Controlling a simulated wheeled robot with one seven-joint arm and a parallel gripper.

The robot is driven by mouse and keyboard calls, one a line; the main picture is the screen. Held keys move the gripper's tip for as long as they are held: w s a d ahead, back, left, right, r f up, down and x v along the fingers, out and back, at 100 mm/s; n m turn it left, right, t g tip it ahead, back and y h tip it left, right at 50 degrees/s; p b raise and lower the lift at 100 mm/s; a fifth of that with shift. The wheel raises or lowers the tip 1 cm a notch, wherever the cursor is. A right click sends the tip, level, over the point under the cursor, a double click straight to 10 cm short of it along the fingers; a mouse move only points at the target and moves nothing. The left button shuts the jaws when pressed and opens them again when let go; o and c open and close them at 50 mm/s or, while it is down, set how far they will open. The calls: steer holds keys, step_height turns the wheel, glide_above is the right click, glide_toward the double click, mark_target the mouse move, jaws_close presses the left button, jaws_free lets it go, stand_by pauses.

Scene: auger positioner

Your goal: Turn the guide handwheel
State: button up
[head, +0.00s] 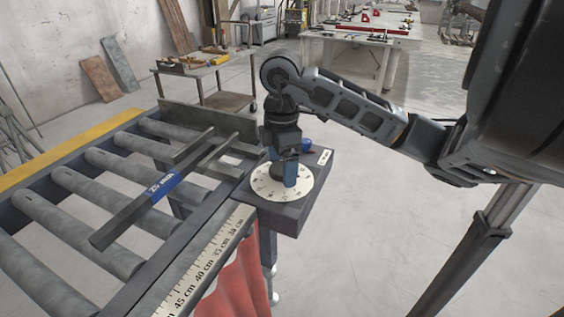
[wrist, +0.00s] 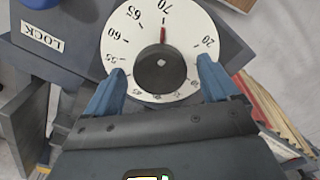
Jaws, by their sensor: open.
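The guide handwheel is a dark round knob (wrist: 161,69) on a white numbered dial (head: 297,190), on a dark box beside the roller table. In the wrist view a red pointer (wrist: 163,34) on the dial stands near 70. In the wrist view the fingers of my gripper (wrist: 160,88) are spread wide on either side of the knob, with gaps between. Contact with the dial cannot be told.
A blue knob (head: 308,144) and a LOCK label (wrist: 42,35) are on the box near the dial. The roller table (head: 118,290) with a cm ruler lies to the left, carrying a dark bar (head: 150,195) with a blue label. Open floor (head: 370,240) lies to the right.

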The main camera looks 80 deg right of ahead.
steer(key=c, duration=1.1)
steer(key=shift+f+n+b, duration=0.15)
steer(key=shift+n+b, duration=0.15)
steer(key=shift+b, duration=0.25)
